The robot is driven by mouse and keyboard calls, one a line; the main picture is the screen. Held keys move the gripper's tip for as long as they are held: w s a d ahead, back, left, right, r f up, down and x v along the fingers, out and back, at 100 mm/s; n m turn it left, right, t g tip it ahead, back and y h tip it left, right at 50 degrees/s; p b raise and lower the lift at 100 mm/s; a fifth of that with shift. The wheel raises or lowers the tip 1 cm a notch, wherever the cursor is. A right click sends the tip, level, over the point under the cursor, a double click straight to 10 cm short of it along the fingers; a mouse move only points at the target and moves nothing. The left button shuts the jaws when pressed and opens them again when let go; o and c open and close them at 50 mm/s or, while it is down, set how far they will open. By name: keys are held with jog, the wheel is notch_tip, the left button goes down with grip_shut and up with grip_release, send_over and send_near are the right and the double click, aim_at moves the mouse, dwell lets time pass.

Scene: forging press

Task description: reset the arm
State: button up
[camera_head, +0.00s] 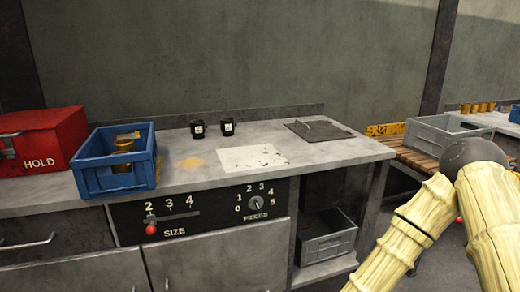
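My arm, in pale yellow ribbed covers with a dark round joint, shows at the lower right of the head view. It stands in front of the floor and the bench on the right. My gripper is outside the picture, so its state and anything in it are hidden. The arm appears apart from the grey workbench (260,170).
A grey crate (425,133) sits on a wooden surface at right. The bench's front middle is clear.

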jog(key=s+d+f+n+g+h, duration=0.1)
jog(key=s+d+f+n+g, duration=0.2)
jog(key=s+f, duration=0.5)
jog(key=s+d+f+n+g+h, duration=0.1)
jog(key=s+d+f+g, duration=0.3)
jog(key=s+f, duration=0.45)
jog(key=s+d+f+n+g+h, duration=0.1)
jog(key=s+d+f+g+h, duration=0.1)
jog(key=s+d, duration=0.45)
jog(key=s+d+f+n+g+h, duration=0.1)
jog(key=s+d+f+g+h, duration=0.15)
jog(key=s+d, duration=0.45)
notch_tip(320, 180, up, 22)
jog(key=s+p, duration=0.1)
jog(key=p, duration=2.1)
jog(key=shift+s+a+y, duration=0.15)
jog(key=shift+a+y, duration=0.2)
jog(key=shift+a, duration=0.05)
jog(key=shift+r, duration=0.1)
